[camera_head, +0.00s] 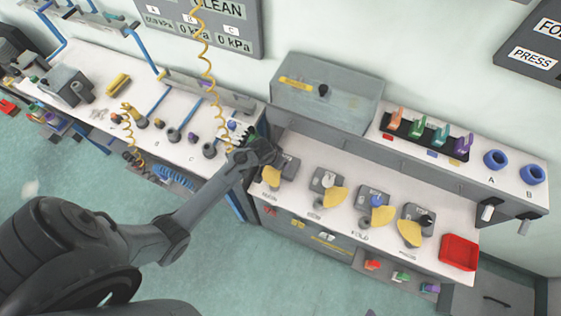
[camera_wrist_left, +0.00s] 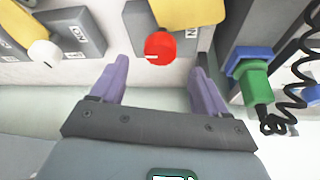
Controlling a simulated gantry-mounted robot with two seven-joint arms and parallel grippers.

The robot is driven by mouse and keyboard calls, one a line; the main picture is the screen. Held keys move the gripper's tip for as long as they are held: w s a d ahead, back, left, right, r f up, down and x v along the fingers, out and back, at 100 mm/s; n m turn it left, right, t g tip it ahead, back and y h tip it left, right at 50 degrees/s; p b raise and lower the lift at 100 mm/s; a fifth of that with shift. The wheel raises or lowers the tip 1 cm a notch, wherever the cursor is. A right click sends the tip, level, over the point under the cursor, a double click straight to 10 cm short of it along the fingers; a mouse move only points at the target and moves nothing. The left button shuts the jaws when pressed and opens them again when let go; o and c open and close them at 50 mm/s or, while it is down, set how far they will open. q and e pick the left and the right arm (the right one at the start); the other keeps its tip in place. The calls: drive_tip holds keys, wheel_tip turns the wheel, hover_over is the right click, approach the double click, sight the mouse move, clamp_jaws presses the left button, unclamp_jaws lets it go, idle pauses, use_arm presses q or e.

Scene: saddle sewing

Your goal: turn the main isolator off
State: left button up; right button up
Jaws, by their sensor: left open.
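A round red knob with a white line (camera_wrist_left: 160,48) sits on a grey switch box with a raised yellow flap (camera_wrist_left: 190,12) in the left wrist view. I take it to be the main isolator; its label is not readable. My left gripper (camera_wrist_left: 158,72) is open, its purple fingers spread on either side just short of the knob, not visibly touching it. In the head view my left gripper (camera_head: 257,153) is over the leftmost switch box (camera_head: 289,168), whose yellow flap (camera_head: 271,176) shows; the red knob is hidden there. My right gripper is out of view.
The neighbouring box has a white knob (camera_wrist_left: 45,53). A green connector (camera_wrist_left: 256,82) with a black coiled cord is close beside the right finger in the wrist view. More flapped switches (camera_head: 377,200) and a red tray (camera_head: 459,252) lie along the bench. A grey cabinet (camera_head: 325,95) stands behind.

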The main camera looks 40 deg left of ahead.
sight(271, 168)
use_arm(q)
drive_tip(key=shift+x, duration=2.55)
drive_tip(key=shift+b, duration=0.3)
clamp_jaws()
